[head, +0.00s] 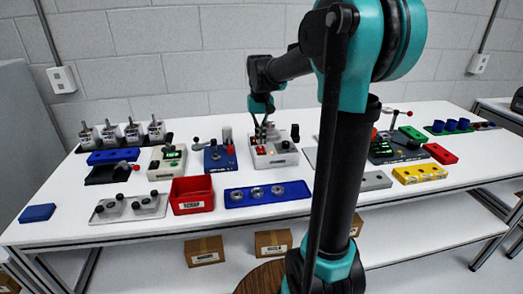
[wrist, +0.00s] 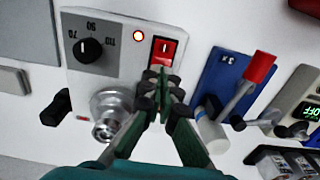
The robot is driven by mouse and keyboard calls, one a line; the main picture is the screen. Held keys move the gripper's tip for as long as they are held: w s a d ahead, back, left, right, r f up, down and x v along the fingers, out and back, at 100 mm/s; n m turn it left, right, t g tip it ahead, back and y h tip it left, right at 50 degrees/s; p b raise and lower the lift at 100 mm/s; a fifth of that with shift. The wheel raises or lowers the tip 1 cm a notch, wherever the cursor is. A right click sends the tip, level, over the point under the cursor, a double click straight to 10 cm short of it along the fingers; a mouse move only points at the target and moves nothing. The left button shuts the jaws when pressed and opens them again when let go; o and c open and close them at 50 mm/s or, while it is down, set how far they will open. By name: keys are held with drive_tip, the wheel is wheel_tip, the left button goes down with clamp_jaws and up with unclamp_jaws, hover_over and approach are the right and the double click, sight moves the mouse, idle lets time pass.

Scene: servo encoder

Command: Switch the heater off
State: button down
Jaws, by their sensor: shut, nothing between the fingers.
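The heater (head: 283,160) is a pale box on the table, below my gripper in the head view. My gripper (wrist: 160,78) is shut and empty. Its fingertips are at the lower edge of the red switch in the wrist view and partly cover it; I cannot tell whether they touch it. In the head view my gripper (head: 263,138) hangs over the heater.
A blue device (head: 219,157) with a red-knobbed lever (wrist: 259,70) stands close beside the heater. A red scrap bin (head: 192,206) and a blue tray with round metal parts (head: 234,199) lie in front. A dark device with a green display (head: 383,152) stands to the right.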

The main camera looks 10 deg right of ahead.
sight(260, 147)
drive_tip(key=shift+f, duration=1.05)
idle(0.7)
drive_tip(key=shift+r, duration=3.55)
